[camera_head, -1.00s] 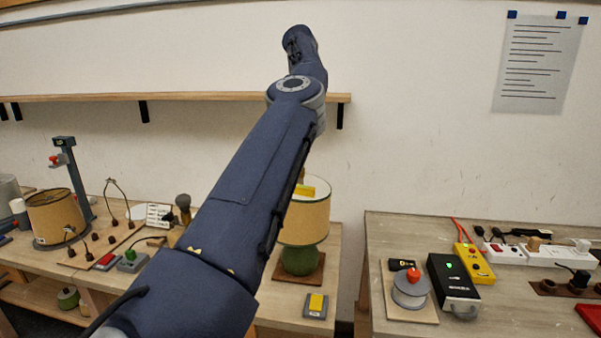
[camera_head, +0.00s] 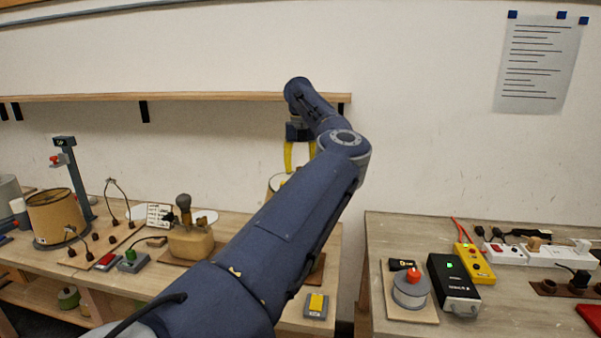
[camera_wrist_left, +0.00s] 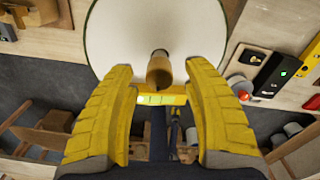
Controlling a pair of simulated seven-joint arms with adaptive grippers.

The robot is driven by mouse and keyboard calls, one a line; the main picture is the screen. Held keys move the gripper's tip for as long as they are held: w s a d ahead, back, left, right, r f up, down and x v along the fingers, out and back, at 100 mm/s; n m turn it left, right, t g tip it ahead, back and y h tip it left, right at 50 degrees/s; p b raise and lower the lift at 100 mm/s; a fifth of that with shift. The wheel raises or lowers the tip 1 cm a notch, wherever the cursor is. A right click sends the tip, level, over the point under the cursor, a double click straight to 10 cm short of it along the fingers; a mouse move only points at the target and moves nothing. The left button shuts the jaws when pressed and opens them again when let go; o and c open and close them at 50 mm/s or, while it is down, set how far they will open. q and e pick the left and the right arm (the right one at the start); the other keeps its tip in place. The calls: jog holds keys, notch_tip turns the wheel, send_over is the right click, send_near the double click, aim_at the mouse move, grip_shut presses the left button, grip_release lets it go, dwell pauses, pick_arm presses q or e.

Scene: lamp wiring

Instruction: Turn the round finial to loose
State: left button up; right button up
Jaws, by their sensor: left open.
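The round finial (camera_wrist_left: 160,72) is a brown wooden knob on top of a lamp with a pale round shade (camera_wrist_left: 115,40). In the left wrist view it lies between the two yellow fingers of my left gripper (camera_wrist_left: 160,88), with a clear gap on both sides. The gripper is open and points down at the lamp top. In the head view the left gripper (camera_head: 299,157) hangs just above the shade (camera_head: 276,182); my arm covers most of the lamp and the finial cannot be made out. My right gripper is not in view.
Left of the lamp stands a tan lamp base (camera_head: 190,240) with a dark top. A yellow-topped box (camera_head: 316,304) lies at the bench's front edge. The right bench holds a spool with a red knob (camera_head: 411,288) and a black box (camera_head: 453,284). A shelf (camera_head: 180,97) runs behind.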

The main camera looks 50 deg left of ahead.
pick_arm(q)
jog(key=shift+f, duration=0.75)
jog(key=shift+o, duration=0.2)
grip_shut()
